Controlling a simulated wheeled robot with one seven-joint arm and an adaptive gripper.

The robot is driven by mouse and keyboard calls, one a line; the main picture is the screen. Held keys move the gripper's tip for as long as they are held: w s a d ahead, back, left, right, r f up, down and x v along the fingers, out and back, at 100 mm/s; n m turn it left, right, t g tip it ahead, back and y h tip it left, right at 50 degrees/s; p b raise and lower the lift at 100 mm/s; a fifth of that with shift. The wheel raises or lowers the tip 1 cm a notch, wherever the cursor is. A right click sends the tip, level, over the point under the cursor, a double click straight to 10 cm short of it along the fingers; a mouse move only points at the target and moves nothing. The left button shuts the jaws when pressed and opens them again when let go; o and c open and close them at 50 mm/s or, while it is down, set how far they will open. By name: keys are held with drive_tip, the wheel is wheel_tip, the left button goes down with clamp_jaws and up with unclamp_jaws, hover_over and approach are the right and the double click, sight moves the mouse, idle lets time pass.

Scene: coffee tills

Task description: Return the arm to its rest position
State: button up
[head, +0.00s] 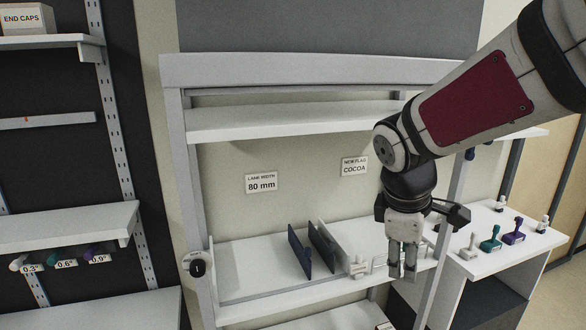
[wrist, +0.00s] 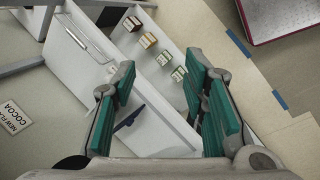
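My arm (head: 478,98) reaches in from the upper right in the head view, in front of the shelf unit. My gripper (head: 402,272) hangs from it, pointing down, over the right part of the lower shelf. In the wrist view my gripper (wrist: 160,65) is open, with its two teal-padded fingers well apart. Nothing is held between them. Part of the shelf and counter behind my gripper is hidden in the head view.
The shelf unit's lower shelf (head: 250,262) holds dark upright dividers (head: 323,246). A white side counter (head: 480,262) at right carries several stamp-like items, including a teal one (head: 491,241). A sign reads COCOA (head: 354,167). Open floor (head: 556,297) lies at far right.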

drive_tip(key=s+r+m+t+y, duration=0.1)
drive_tip(key=s+r+m, duration=0.1)
drive_tip(key=s+m, duration=0.4)
drive_tip(key=s+r+m+t+y, duration=0.1)
drive_tip(key=s+r+m, duration=0.2)
drive_tip(key=s+m, duration=0.3)
drive_tip(key=s, duration=0.5)
drive_tip(key=shift+s+a+r+t+y, duration=0.15)
drive_tip(key=shift+s+a+t+y, duration=0.25)
